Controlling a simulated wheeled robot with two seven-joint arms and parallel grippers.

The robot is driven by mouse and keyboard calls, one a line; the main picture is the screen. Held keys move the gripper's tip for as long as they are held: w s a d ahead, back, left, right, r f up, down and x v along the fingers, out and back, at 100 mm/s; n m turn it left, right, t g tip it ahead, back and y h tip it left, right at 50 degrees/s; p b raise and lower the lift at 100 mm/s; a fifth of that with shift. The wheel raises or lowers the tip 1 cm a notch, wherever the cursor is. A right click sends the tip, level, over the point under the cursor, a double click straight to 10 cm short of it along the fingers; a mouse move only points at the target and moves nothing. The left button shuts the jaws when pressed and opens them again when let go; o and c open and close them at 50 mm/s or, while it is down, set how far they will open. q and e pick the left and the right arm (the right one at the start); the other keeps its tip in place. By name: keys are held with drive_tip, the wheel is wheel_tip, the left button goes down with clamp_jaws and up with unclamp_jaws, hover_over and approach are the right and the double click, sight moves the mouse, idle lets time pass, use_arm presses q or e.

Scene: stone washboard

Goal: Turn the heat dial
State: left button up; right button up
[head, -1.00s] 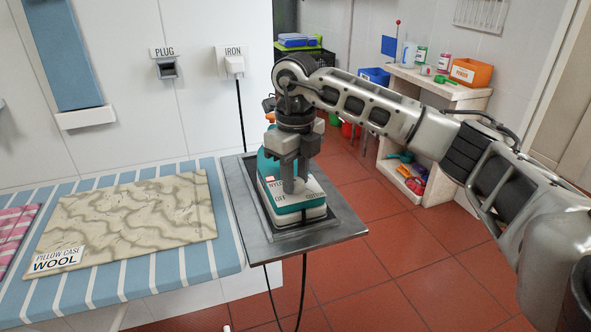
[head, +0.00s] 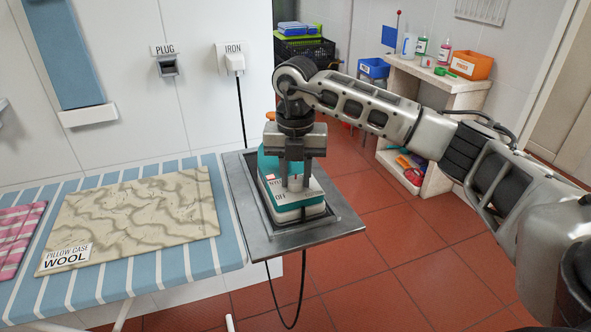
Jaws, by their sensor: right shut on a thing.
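The teal and white iron (head: 310,204) sits on a grey metal rest plate (head: 340,224) at the end of the ironing board. Its top carries printed labels, partly covered, with "OFF" readable near the front. My right gripper (head: 294,187) points straight down over the iron, with its fingers shut on the heat dial on the iron's top. The dial itself is mostly hidden between the fingers, so its setting cannot be read. My left gripper is not in view.
A beige pillow case (head: 140,215) labelled "WOOL" lies on the striped board (head: 200,264), beside a pink striped cloth (head: 18,238). The iron's cord (head: 241,115) runs from a wall plug. A shelf (head: 440,95) with bottles stands behind on the red floor.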

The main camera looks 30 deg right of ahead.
sight(295, 179)
drive_tip(key=shift+r+m, duration=0.1)
drive_tip(key=shift+m, duration=0.8)
use_arm(q)
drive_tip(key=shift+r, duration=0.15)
drive_tip(key=shift+p, duration=0.3)
use_arm(e)
drive_tip(key=shift+m, duration=0.4)
drive_tip(key=o, duration=1)
use_arm(q)
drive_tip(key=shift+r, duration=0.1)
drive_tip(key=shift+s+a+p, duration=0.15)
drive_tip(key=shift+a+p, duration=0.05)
drive_tip(key=shift+p, duration=0.45)
use_arm(e)
wheel_tip(295, 179, up, 16)
drive_tip(key=shift+f, duration=0.1)
